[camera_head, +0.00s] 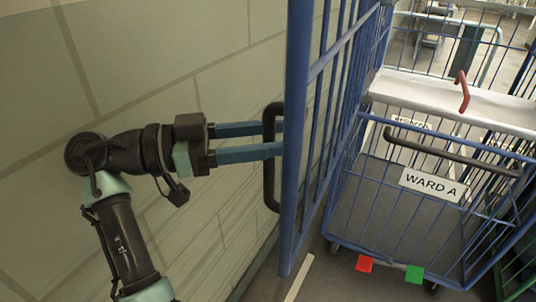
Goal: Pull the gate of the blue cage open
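The gate of the blue cage (288,190) is a tall blue barred panel seen nearly edge-on in the middle of the view. It stands out at an angle from the blue cage (345,185). A black D-shaped handle (268,185) sits on the gate's left side. My gripper (276,139) comes in from the left with two blue-grey fingers at the upper part of the handle. A gap shows between the fingers, and they reach past the handle bar towards the gate frame. I cannot tell whether either finger touches the bar.
A pale block wall (170,60) stands close behind my arm. A "WARD A" sign (431,185), a dark bar (440,150) and a red handle (461,92) are at the right. Red (364,264) and green (414,274) tabs show low down.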

